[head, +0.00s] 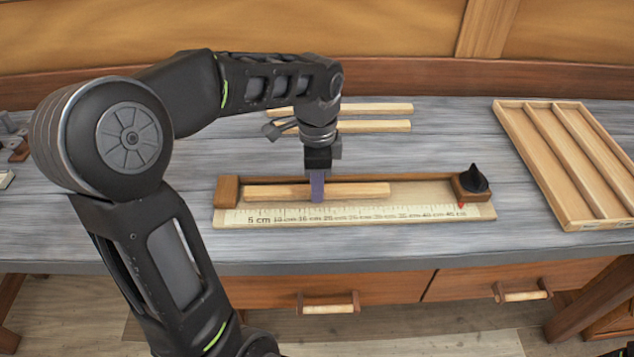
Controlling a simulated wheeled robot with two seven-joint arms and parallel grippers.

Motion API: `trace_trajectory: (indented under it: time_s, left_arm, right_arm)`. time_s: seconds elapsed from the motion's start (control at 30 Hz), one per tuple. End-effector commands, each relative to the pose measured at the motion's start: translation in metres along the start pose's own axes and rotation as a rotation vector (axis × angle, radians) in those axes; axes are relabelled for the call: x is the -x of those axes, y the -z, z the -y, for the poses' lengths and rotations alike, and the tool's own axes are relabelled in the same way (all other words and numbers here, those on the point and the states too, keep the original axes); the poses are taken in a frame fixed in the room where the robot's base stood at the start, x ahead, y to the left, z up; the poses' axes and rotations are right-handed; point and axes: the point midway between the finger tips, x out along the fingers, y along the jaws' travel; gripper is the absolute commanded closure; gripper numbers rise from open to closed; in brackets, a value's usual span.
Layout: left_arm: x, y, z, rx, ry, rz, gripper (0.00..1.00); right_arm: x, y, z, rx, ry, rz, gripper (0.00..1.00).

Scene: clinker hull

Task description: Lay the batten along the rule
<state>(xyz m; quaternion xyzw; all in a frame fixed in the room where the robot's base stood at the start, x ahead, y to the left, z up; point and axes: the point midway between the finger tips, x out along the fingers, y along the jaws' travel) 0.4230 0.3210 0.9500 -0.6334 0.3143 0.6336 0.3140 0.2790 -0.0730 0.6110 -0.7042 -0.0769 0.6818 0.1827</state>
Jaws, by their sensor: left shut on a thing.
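A pale wooden batten (360,189) lies lengthwise over the measuring board, just behind and roughly parallel to the printed scale of the rule (400,212). Its left end is near the brown block (229,190) at the board's left end; whether they touch is hard to tell. Its right end is short of the block with the black knob (473,181). My left gripper (317,195) points down and is shut on the batten near its middle. I cannot tell whether the batten rests fully on the board. My right gripper is not in view.
Two more battens (375,126) lie on the grey bench behind the board, partly hidden by my left arm. A wooden tray with long compartments (515,130) stands at the right. Small items (15,150) sit at the far left. The bench between board and tray is clear.

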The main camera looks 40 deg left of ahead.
Motion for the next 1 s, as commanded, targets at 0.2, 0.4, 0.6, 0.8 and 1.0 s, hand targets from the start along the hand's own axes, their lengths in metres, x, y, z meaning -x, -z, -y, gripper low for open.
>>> trace_trajectory:
  time_s: [0.2,0.4,0.6,0.8,1.0]
  left_arm:
    - [-0.003,0.0,0.0,0.0,0.0,0.0,0.73]
    - [-0.003,0.0,0.0,0.0,0.0,0.0,0.66]
    - [0.0,0.0,0.0,0.0,0.001,0.0,0.66]
    - [0.018,0.0,0.001,0.0,0.005,-0.001,0.66]
    - [0.058,0.001,0.001,0.0,0.006,-0.003,0.66]
  right_arm:
    - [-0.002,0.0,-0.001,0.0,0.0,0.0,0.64]
    - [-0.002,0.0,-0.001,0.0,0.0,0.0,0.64]
    - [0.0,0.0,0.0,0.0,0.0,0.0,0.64]
    - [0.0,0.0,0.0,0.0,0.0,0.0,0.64]
    - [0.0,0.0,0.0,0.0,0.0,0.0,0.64]
